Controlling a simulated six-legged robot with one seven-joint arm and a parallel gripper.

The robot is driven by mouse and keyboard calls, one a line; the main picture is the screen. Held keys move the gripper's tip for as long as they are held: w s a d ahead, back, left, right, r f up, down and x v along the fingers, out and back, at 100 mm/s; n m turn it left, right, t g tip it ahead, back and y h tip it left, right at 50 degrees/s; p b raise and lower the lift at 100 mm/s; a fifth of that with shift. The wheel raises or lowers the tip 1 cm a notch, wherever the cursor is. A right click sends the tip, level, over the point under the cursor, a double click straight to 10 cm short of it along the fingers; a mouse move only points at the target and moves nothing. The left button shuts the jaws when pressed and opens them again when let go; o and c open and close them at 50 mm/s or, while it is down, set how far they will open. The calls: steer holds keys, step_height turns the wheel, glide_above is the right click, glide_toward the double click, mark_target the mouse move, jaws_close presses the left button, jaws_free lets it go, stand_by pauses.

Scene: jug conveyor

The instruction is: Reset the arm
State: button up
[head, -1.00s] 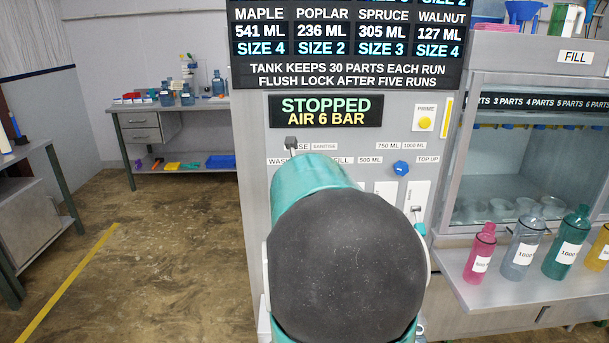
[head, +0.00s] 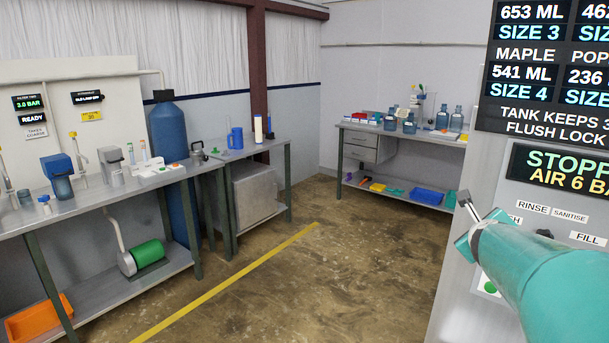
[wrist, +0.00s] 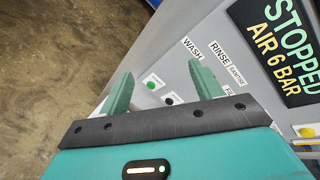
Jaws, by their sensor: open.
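My gripper (wrist: 160,90) is open and empty in the wrist view, its two green fingers spread in front of the grey control panel (wrist: 215,55). Between and beyond the fingers are the WASH and RINSE labels, a green button (wrist: 153,82) and a dark button. In the head view my teal arm reaches in from the lower right, with the gripper end (head: 464,218) near the panel's left edge. Whether a finger touches the panel cannot be told.
The sign reading STOPPED, AIR 6 BAR (head: 565,172) is at the right. A long bench (head: 95,205) with bottles and devices runs along the left. A back table (head: 400,140) holds blue jugs. The brown floor with a yellow line (head: 230,280) is open between them.

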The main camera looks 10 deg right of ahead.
steer(key=s+a+f+n+y, duration=0.15)
steer(key=a+n+y, duration=0.25)
steer(key=a+n, duration=0.65)
steer(key=s+a+n+y, duration=0.2)
steer(key=a+n+y, duration=0.35)
steer(key=a, duration=0.75)
steer(key=s+a+f+n+g, duration=0.2)
steer(key=s+a+f+n, duration=0.2)
steer(key=s+n, duration=0.4)
steer(key=s+a+f+n+g+h, duration=0.1)
steer(key=s+a+f+n+g, duration=0.2)
steer(key=s+a+n, duration=0.3)
steer(key=s+f+n, duration=0.1)
steer(key=s+n, duration=0.2)
steer(key=shift+f, duration=0.15)
steer(key=c, duration=0.5)
steer(key=shift+c, duration=0.7)
steer(key=shift+d, duration=0.15)
